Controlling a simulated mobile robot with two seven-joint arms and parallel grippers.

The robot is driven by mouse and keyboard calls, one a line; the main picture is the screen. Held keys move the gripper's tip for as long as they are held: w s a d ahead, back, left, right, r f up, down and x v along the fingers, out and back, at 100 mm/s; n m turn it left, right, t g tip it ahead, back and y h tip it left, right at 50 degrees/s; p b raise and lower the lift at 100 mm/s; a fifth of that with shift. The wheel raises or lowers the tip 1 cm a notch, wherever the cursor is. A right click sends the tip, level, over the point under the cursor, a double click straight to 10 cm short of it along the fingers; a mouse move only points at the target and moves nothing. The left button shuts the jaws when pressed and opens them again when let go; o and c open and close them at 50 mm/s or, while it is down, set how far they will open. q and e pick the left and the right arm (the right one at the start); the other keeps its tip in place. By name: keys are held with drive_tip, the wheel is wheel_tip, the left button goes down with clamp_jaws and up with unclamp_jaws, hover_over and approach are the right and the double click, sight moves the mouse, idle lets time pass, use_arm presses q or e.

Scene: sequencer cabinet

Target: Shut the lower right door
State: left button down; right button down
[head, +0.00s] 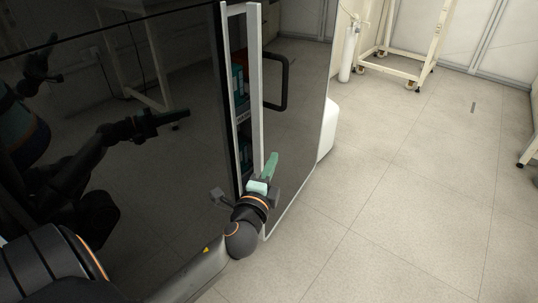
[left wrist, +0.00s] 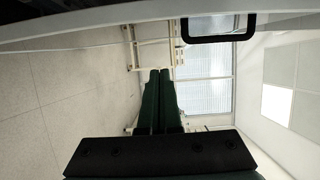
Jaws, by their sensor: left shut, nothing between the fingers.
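The lower right door (head: 300,105) is a dark glossy panel with a pale frame and a black bar handle (head: 283,85). It stands ajar, with a narrow gap on its left side showing teal items (head: 239,80) inside. My left gripper (head: 272,163), with green fingers, is shut and empty. It is low in front of the door's pale left edge, below the handle; I cannot tell if it touches. In the left wrist view the shut fingers (left wrist: 160,73) point away from the camera, with the handle (left wrist: 218,38) at the top right. My right gripper is not in view.
A large dark glossy panel (head: 130,60) of the cabinet fills the left and mirrors my arms. A white cylinder (head: 349,52) and a cream wheeled frame (head: 395,70) stand at the back.

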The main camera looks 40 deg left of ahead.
sight(253, 131)
use_arm(q)
drive_tip(key=w+a+b, duration=0.1)
drive_tip(key=w+a, duration=0.2)
drive_tip(key=w, duration=0.1)
drive_tip(key=w+a+b, duration=0.1)
drive_tip(key=w+a, duration=0.3)
drive_tip(key=shift+a+b, duration=0.15)
drive_tip(key=shift+b, duration=0.25)
drive_tip(key=a+p, duration=0.1)
drive_tip(key=a, duration=0.3)
drive_tip(key=shift+s+a+r, duration=0.1)
drive_tip(key=shift+s+a, duration=0.05)
drive_tip(key=shift+a, duration=0.2)
drive_tip(key=shift+d, duration=0.15)
